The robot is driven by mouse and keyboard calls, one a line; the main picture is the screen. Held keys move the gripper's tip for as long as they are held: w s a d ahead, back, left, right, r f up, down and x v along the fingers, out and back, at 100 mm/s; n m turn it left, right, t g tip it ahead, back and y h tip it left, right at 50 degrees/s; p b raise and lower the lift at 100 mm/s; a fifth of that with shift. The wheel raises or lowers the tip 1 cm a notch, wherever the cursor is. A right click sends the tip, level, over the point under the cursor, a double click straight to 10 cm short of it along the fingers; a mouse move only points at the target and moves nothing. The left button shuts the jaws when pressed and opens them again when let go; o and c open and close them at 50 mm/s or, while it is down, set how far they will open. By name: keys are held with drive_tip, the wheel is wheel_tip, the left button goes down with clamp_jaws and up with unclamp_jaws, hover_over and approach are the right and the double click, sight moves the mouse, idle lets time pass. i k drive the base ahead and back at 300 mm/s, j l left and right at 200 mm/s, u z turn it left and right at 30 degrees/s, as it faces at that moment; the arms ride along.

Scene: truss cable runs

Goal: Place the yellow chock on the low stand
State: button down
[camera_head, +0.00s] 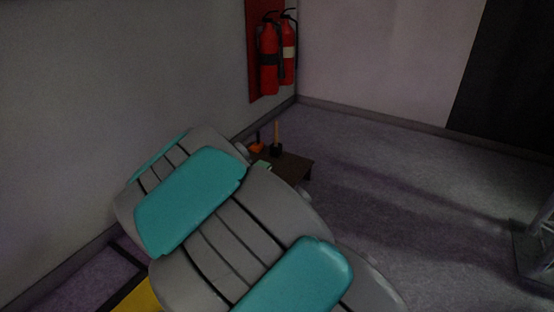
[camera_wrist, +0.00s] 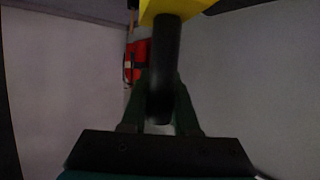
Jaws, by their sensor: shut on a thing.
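In the wrist view, my gripper (camera_wrist: 161,92) is shut on a dark, rounded handle-like part of the yellow chock (camera_wrist: 180,9). The chock's yellow body shows only partly, at the top edge of that view. A low, dark brown table (camera_head: 296,167), apparently the low stand, is on the floor near the wall corner in the head view. My arm hides its near left part. My gripper and the held chock cannot be made out in the head view.
An orange item (camera_head: 256,148) and a dark block with an upright wooden handle (camera_head: 276,149) are on the brown table. Two red fire extinguishers (camera_head: 269,60) hang on the wall behind. A yellow surface (camera_head: 141,298) shows at lower left. Floor to the right is clear up to a metal frame (camera_head: 540,240).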

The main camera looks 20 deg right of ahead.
sight(285, 178)
drive_tip(key=i+l+z, duration=0.1)
drive_tip(key=i+l, duration=0.2)
drive_tip(key=l, duration=0.3)
drive_tip(key=i+l, duration=0.3)
drive_tip(key=l, duration=0.25)
drive_tip(key=i+l+z, duration=0.15)
drive_tip(key=i+l, duration=0.15)
drive_tip(key=l, duration=0.3)
drive_tip(key=i+l, duration=0.35)
drive_tip(key=l, duration=0.2)
drive_tip(key=i+l+z, duration=0.15)
drive_tip(key=i+l, duration=0.2)
drive_tip(key=l, duration=0.2)
